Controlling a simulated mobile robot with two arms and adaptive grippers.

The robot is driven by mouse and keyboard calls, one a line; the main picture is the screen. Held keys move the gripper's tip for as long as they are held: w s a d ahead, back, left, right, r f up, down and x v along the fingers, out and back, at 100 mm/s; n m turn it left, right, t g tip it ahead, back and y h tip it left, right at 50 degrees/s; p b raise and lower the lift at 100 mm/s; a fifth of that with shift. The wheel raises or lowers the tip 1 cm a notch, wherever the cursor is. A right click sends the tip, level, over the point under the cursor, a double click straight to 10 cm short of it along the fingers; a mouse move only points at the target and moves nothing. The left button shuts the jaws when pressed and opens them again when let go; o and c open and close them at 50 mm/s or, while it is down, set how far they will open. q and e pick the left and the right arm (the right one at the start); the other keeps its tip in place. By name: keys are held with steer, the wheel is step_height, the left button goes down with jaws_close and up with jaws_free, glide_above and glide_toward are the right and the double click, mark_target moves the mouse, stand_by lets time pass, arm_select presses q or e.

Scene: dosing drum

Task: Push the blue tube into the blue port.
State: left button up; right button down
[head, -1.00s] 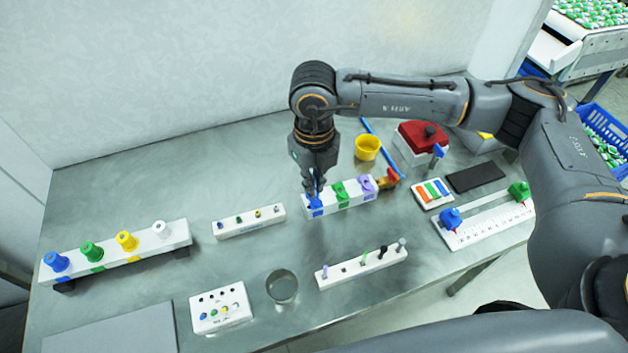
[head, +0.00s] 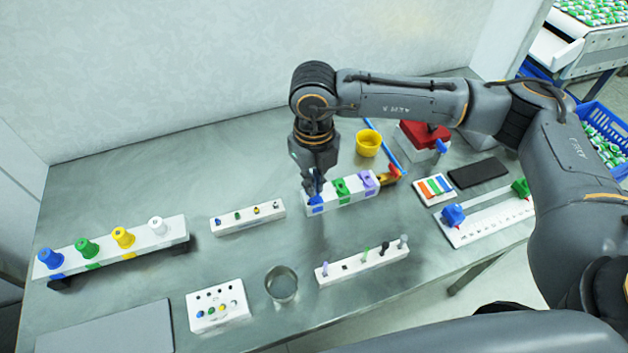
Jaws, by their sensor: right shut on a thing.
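A white block (head: 347,196) in the middle of the table carries a blue port (head: 317,208) at its left end, then a green piece and a purple piece. My right gripper (head: 315,191) points down over this blue end. It is shut on a small blue part that I take for the blue tube (head: 315,199); the fingers cover most of it. I cannot tell where the tube ends and the port begins, or how deep the tube sits. My left gripper is not in view.
A yellow cup (head: 368,143) and a red-topped box (head: 424,140) stand behind and to the right. A long blue rod (head: 383,146) lies behind the block. A white strip (head: 247,218) is to the left, and a rack with coloured cones (head: 115,253) is farther left.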

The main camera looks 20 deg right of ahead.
steer(key=shift+f, duration=0.25)
steer(key=c, duration=1.4)
jaws_free()
steer(key=shift+c, duration=0.2)
steer(key=shift+r, duration=0.1)
step_height(320, 180, up, 12)
